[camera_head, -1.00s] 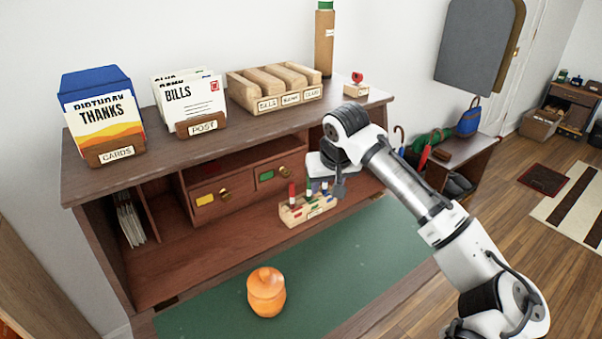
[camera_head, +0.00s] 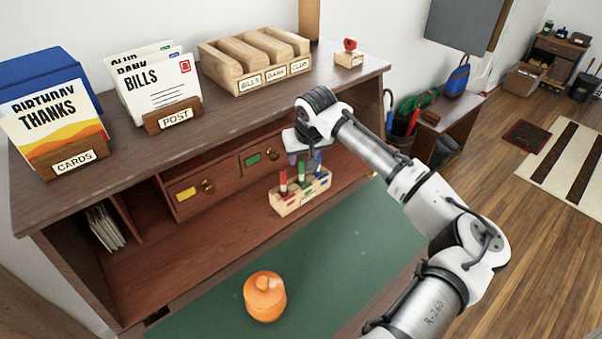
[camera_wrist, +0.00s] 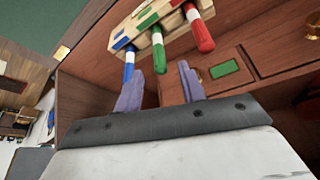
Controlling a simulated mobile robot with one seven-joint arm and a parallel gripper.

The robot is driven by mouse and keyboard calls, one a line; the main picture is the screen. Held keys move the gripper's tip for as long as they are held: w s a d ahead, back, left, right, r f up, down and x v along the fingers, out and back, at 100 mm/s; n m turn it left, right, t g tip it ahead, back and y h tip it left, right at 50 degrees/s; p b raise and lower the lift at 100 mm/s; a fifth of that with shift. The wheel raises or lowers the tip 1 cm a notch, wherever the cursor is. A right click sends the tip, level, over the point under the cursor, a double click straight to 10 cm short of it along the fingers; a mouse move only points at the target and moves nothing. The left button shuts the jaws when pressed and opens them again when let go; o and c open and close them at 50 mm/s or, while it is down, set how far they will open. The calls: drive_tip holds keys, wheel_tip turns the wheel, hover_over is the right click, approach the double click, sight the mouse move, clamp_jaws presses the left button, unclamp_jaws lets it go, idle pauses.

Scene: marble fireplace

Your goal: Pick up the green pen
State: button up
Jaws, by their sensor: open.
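The green pen (camera_head: 301,171) stands upright in a small wooden pen holder (camera_head: 303,196) on the desk shelf, between a red pen (camera_head: 283,183) and a blue pen (camera_head: 318,164). In the wrist view the green pen (camera_wrist: 160,54) lies in line with the gap between my gripper's fingers (camera_wrist: 160,80), its end just beyond or barely entering it. My gripper (camera_head: 304,156) is open and empty, just above the pens. The blue pen (camera_wrist: 129,62) shows close to the left finger, and the red pen (camera_wrist: 202,33) is off to the right. Whether anything touches is unclear.
Small drawers (camera_head: 231,178) sit behind the holder, under the desk's upper shelf (camera_head: 120,133). Card and letter racks and a wooden tray (camera_head: 258,62) stand on top. An orange jar (camera_head: 265,296) stands on the green mat (camera_head: 350,235), which is otherwise clear.

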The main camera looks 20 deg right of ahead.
sight(300, 167)
drive_tip(key=shift+p+x, duration=1.25)
drive_tip(key=shift+x, duration=2)
clamp_jaws()
